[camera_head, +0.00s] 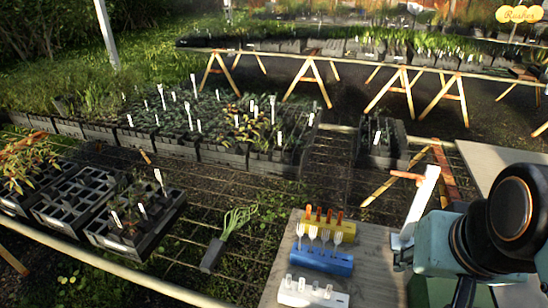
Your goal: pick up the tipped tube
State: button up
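A dark tube (212,256) with a tuft of long green leaves (236,222) lies tipped on the wire-mesh bench in the head camera view. Its leafy end points up and to the right, and its base points toward the lower left. Nothing touches it that I can see. My arm's teal and black links (440,243) show at the right edge, well apart from the tube.
Black tube trays (135,235) stand left of the tube. More plant trays (270,160) and trestle tables stand behind. Bare mesh surrounds the tube.

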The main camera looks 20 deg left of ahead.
aim_at(217, 248)
jog(key=i+j, duration=0.1)
jog(key=j, duration=0.45)
jog(key=i+j, duration=0.1)
jog(key=j, duration=0.4)
jog(key=i+j, duration=0.1)
jog(key=j, duration=0.45)
jog(key=z, duration=0.05)
